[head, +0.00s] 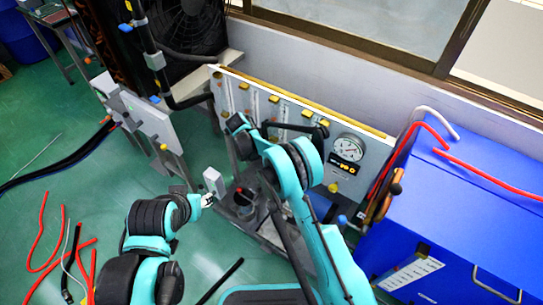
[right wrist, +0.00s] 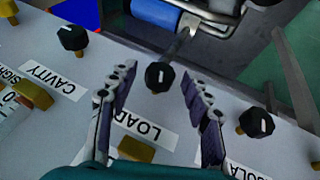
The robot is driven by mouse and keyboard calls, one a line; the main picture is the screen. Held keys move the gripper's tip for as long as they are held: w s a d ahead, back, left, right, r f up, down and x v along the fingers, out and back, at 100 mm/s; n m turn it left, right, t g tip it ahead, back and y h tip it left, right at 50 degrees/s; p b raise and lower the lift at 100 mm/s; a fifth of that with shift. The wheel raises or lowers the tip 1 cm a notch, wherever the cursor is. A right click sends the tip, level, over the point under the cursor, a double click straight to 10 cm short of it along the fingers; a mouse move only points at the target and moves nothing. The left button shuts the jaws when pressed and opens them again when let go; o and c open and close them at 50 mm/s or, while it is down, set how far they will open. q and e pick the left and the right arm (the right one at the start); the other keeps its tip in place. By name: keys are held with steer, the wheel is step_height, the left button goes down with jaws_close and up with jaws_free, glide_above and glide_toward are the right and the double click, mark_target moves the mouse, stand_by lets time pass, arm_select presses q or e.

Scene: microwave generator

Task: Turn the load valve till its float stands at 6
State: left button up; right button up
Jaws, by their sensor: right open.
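The load valve is a black knob with a white mark (right wrist: 159,76), above the LOAD label (right wrist: 146,130) in the right wrist view. My right gripper (right wrist: 156,82) is open, with one finger on each side of the knob. Gaps show between the knob and both fingers, so it is not gripped. In the head view my right arm covers part of the valve panel (head: 374,150), and I cannot pick out the load valve there. The load float and its scale are not visible; only a yellow fitting (right wrist: 136,149) shows below the label. My left gripper (head: 208,201) is low, left of the panel, its jaws unclear.
The cavity knob (right wrist: 72,38) and another black knob (right wrist: 256,122) flank the load valve. A round gauge (head: 348,148) is on the panel's right. A blue cabinet (head: 455,215) stands at right. Red hoses (head: 45,235) lie on the green floor at left.

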jaws_close()
steer(key=shift+a, duration=0.1)
jaws_free()
steer(key=v, duration=1.2)
steer(key=shift+w+a, duration=0.2)
